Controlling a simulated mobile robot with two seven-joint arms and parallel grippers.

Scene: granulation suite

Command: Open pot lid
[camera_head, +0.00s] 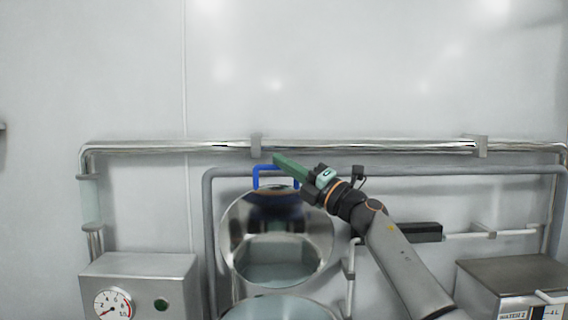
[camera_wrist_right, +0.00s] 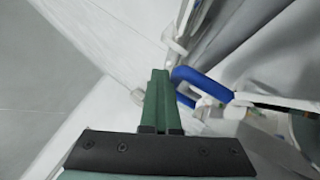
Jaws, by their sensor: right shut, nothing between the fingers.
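The round shiny pot lid (camera_head: 313,228) stands tilted up, nearly upright, and mirrors a pale shape in its face. The pot (camera_head: 280,309) shows its open round mouth at the bottom edge of the head view; its lower body is out of frame. A blue handle (camera_head: 256,178) sits at the lid's top edge; it also shows in the right wrist view (camera_wrist_right: 203,80). My right gripper (camera_head: 277,159) has its green fingers shut and empty, just above and beside the handle. In the right wrist view its fingertips (camera_wrist_right: 160,73) lie left of the handle; contact cannot be told.
Horizontal steel pipes (camera_head: 190,149) run along the wall behind the lid. A grey box with a dial gauge (camera_head: 139,269) stands at left, and another steel box (camera_head: 512,272) at right. The wall above is bare.

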